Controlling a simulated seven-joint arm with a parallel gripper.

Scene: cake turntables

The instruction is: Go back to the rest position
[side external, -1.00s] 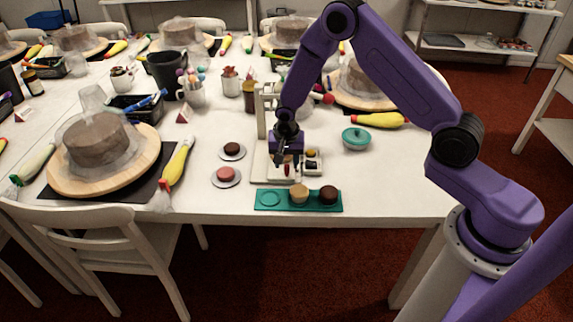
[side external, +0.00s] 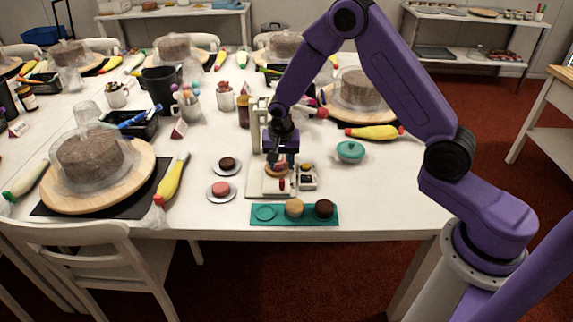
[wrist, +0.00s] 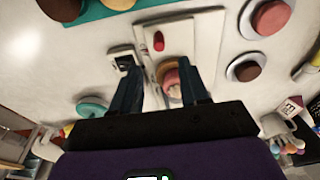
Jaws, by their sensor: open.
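My gripper (side external: 279,159) hangs fingers down over the white stand device (side external: 256,135), just above a small round cake with a pinkish top (side external: 276,170) on the device's base. In the wrist view my gripper (wrist: 160,92) is open, its two dark fingers apart. The pinkish cake (wrist: 173,82) shows near the right finger, partly hidden. I cannot tell whether a finger touches it.
A teal tray (side external: 264,213) with a tan and a dark cake lies at the table's front. Two small plates with cakes (side external: 221,190) (side external: 227,166) sit left of the device.

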